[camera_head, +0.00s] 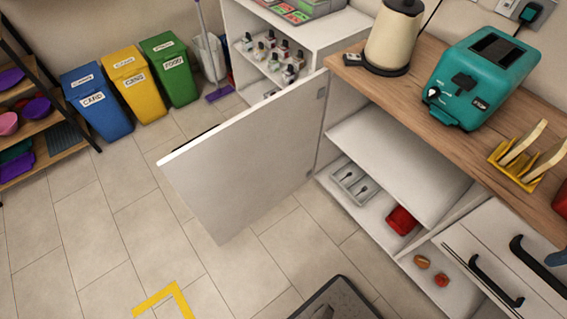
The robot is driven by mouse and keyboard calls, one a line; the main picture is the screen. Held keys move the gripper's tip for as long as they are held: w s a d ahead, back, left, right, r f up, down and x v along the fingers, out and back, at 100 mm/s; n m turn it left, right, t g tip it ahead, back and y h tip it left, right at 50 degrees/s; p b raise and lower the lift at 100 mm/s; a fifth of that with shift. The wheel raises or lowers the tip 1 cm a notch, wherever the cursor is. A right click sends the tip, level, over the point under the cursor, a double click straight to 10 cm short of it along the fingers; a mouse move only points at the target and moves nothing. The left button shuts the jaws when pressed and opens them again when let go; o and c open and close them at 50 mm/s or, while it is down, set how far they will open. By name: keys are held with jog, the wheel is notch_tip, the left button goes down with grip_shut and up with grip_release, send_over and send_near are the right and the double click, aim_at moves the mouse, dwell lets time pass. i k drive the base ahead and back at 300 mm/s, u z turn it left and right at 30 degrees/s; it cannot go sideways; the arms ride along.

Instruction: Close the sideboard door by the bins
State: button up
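The sideboard door (246,158) is white and stands wide open in the head view. It is hinged at its right edge and swings out over the floor towards the bins. The sideboard cabinet (392,160) behind it is open, with a shelf, a grey cutlery tray (353,184) and a red object (402,221) inside. The blue (97,103), yellow (136,86) and green (169,70) bins stand against the wall at the upper left, beyond the door. My gripper is not in view.
A kettle (393,38), teal toaster (482,72) and yellow toast rack (520,158) stand on the wooden top. A shelf rack (35,125) is at left. Tiled floor left of the door is clear, with a yellow corner mark (166,296).

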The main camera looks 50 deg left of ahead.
aim_at(232, 174)
jog(key=k, duration=0.45)
jog(key=z, duration=2.1)
jog(key=k, duration=2.8)
jog(key=u, duration=2.05)
